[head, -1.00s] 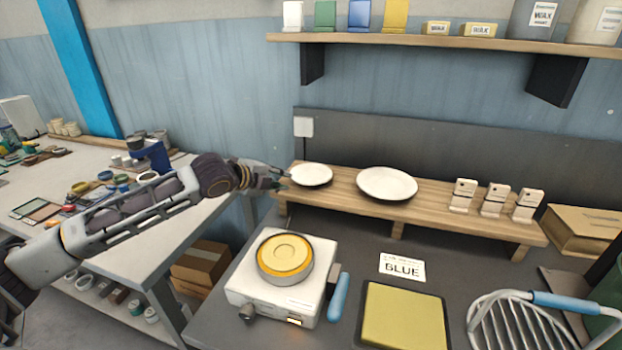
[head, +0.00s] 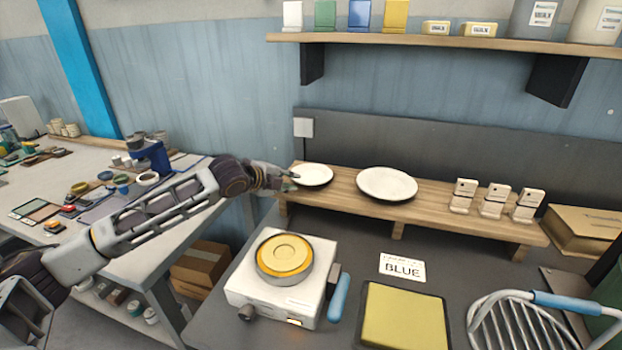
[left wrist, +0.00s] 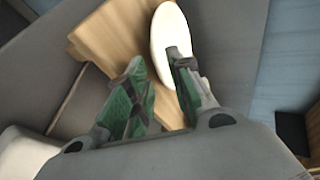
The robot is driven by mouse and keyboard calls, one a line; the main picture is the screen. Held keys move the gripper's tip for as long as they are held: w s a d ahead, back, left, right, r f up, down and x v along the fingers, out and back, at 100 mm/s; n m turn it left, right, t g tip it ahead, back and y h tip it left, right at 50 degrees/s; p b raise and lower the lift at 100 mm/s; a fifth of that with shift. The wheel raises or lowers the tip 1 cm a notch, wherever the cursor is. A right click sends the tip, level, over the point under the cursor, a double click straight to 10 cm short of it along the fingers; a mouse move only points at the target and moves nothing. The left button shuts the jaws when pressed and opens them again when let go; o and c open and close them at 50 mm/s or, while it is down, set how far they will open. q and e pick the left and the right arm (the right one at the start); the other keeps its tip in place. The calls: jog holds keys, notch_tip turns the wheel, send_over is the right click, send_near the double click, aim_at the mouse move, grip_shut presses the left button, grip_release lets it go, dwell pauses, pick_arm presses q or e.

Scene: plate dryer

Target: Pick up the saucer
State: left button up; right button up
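A small white saucer (head: 315,175) lies at the left end of a low wooden riser (head: 340,197). It also shows at the top of the left wrist view (left wrist: 168,30). My left gripper (head: 290,180) is at the saucer's left edge. In the left wrist view its two green-padded fingers (left wrist: 156,68) are apart. The right finger overlaps the saucer's near rim, and part of the rim shows in the gap between the fingers. I cannot tell whether a finger touches it. My right gripper is not in view.
A larger white plate (head: 387,184) lies to the right on the riser, with several small beige blocks (head: 493,201) beyond it. A wire rack (head: 520,325) is at the front right. A wall shelf (head: 440,43) hangs above.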

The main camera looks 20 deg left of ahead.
aim_at(297, 182)
pick_arm(q)
jog(key=shift+w+d+f, duration=0.15)
jog(key=shift+w+f, duration=0.1)
jog(key=shift+w, duration=0.15)
jog(key=shift+x, duration=1.5)
jog(key=shift+w+d+f, duration=0.1)
jog(key=shift+w+f, duration=0.1)
jog(key=shift+w+d+f+b, duration=0.1)
jog(key=shift+w+f+b, duration=0.05)
jog(key=shift+w+b, duration=0.15)
jog(key=shift+s, duration=0.1)
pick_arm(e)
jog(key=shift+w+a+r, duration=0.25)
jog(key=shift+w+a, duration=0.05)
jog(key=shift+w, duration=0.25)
pick_arm(q)
jog(key=shift+c, duration=0.5)
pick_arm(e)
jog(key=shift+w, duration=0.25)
pick_arm(q)
grip_shut()
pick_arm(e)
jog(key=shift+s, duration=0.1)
